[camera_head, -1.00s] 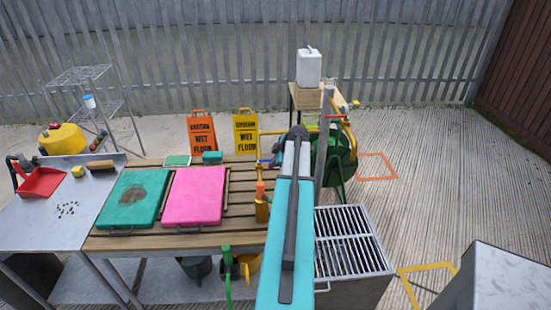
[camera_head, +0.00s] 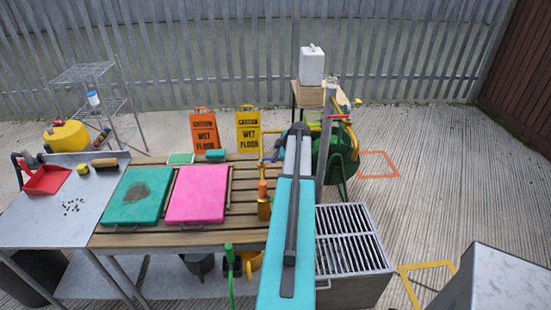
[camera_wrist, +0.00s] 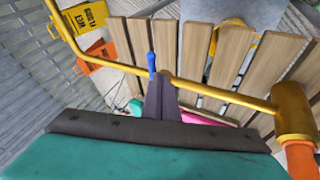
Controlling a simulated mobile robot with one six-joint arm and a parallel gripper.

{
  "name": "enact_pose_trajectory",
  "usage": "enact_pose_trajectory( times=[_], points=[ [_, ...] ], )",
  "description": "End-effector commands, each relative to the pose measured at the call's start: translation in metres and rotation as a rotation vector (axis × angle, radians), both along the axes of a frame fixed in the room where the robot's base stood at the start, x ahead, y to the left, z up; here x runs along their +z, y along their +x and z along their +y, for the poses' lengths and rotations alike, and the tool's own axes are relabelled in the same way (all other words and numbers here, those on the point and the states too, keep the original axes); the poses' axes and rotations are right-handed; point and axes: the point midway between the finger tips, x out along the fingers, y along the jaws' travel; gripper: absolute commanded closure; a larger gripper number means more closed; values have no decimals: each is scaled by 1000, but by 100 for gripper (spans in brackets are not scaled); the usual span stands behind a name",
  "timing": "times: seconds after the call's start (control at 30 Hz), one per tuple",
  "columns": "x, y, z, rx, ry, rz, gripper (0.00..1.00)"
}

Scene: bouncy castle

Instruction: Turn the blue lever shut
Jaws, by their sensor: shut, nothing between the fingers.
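The blue lever (camera_wrist: 151,62) shows in the wrist view as a short blue handle on a thin yellow pipe (camera_wrist: 110,65). It stands roughly across the pipe's line. My gripper (camera_wrist: 160,82) has its dark fingers together with nothing between them. The fingertips are just below the lever, close to the pipe; I cannot tell whether they touch it. In the head view a small blue part (camera_head: 276,151) shows beside my arm, near the yellow pipe (camera_head: 271,131). My arm hides the gripper there.
A slatted wooden table (camera_head: 140,240) carries a green board (camera_head: 137,195) and a pink board (camera_head: 197,193). Two wet floor signs (camera_head: 204,130) stand behind.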

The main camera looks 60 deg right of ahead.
Motion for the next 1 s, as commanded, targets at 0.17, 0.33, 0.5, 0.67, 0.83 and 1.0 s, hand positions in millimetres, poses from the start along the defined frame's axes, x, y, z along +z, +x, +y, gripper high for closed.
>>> enact_pose_trajectory(
  times=[0.17, 0.33, 0.5, 0.67, 0.83, 1.0],
  points=[
    [-3, 2, -2, 1, -1, 0, 100],
    [-5, 4, -8, 1, -1, 0, 100],
    [-3, 6, -12, 0, -2, -1, 100],
    [-1, 7, -14, -1, -4, -2, 100],
    [-1, 7, -14, 0, -5, -2, 100],
    [-1, 7, -13, 0, -5, -2, 100]
  ],
)
